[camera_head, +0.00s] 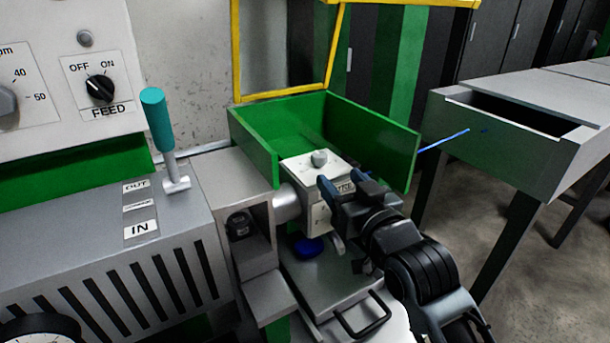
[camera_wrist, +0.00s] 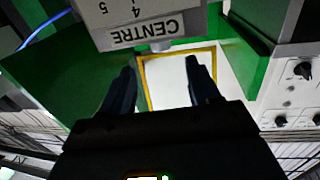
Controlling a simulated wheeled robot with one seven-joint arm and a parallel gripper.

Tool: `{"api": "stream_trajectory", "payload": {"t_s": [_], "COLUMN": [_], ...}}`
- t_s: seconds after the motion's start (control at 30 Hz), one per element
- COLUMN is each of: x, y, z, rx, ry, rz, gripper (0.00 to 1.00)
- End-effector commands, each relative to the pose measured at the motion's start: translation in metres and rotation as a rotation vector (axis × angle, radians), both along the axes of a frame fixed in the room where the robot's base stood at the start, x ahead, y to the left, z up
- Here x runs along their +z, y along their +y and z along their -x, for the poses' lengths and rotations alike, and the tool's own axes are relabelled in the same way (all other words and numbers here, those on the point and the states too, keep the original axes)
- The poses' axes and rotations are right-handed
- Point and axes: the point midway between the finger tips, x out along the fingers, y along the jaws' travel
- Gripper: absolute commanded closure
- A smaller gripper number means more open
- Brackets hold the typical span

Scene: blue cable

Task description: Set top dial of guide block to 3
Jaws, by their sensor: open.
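The guide block (camera_head: 303,172) is a pale box inside the green-walled bay, with a small grey knob, the top dial (camera_head: 319,158), on its upper face. In the wrist view the guide block (camera_wrist: 140,18) appears upside down, with a "CENTRE" label and some numbers such as 4 and 5. A small grey knob, seemingly the top dial (camera_wrist: 160,46), sticks out at its lower edge there. My gripper (camera_head: 348,184) is open and empty at the block's right front side. In the wrist view my gripper's fingertips (camera_wrist: 160,67) stand either side of the knob's line, apart from it. The dial's setting is not readable.
Green walls (camera_head: 372,135) surround the block at the back and right, under a yellow frame (camera_head: 285,97). A blue cable (camera_head: 445,141) runs from the right wall to a grey table (camera_head: 500,150). A teal-handled lever (camera_head: 157,120) stands at the left. A dark blue piece (camera_head: 307,247) lies below the block.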

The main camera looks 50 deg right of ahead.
Motion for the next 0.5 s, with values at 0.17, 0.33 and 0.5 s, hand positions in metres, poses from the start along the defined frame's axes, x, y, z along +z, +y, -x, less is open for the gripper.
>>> {"api": "stream_trajectory", "payload": {"t_s": [0.17, 0.33, 0.5], "x": [0.003, 0.004, 0.003], "y": [-0.008, -0.018, -0.028], "z": [-0.011, -0.033, -0.056], "rx": [-0.007, -0.006, -0.006], "ry": [-0.004, -0.004, -0.004], "rz": [0.001, 0.000, 0.000], "gripper": [0.39, 0.39, 0.39]}}
